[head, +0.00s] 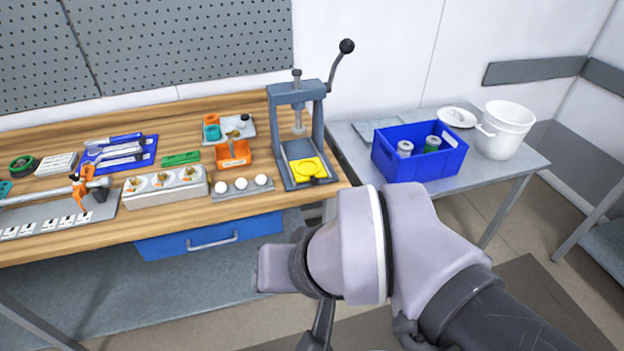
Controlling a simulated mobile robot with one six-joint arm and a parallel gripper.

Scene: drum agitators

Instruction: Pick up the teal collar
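A small teal ring-like piece (212,132), which looks like the teal collar, sits at the left of a grey tray (240,127) near the back of the wooden bench. An orange piece stands just behind it and a brass-coloured piece is to its right on the tray. Another teal object (5,188) is cut off at the left picture edge; I cannot tell what it is. My arm fills the lower middle, in front of the bench and well apart from the tray. My gripper's fingertips do not show.
A grey press (276,125) with a raised lever stands right of the tray, a yellow piece on its base. An orange bin (234,160) is in front of the tray. A blue crate (448,167) and white bucket (505,140) are on the side table.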

